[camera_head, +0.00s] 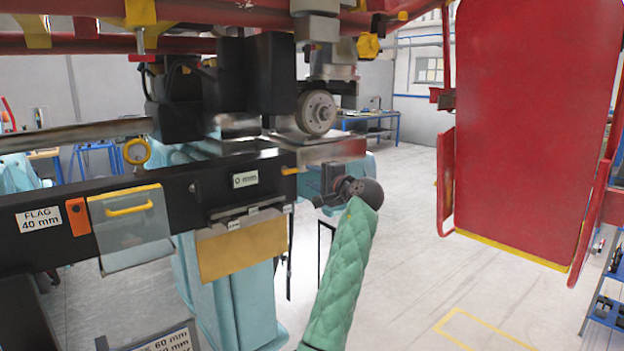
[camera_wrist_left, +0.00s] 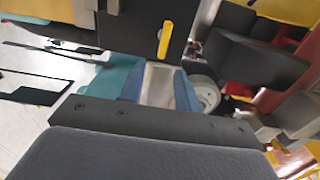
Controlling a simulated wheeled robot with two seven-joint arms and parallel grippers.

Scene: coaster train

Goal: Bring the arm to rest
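My left arm (camera_head: 342,275), in a green quilted sleeve, rises from the bottom of the head view to a dark round wrist. My left gripper (camera_head: 324,190) is small and dark there, just right of the black beam with labels. I cannot make out its fingers or whether anything is between them. My right gripper is not in view.
The black beam (camera_head: 180,192) carries a clear flap with a yellow handle (camera_head: 130,208) and a tan plate (camera_head: 243,247). A wheel (camera_head: 316,113) sits above. A large red panel (camera_head: 535,120) stands at right. Open floor (camera_head: 410,255) lies between the arm and panel.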

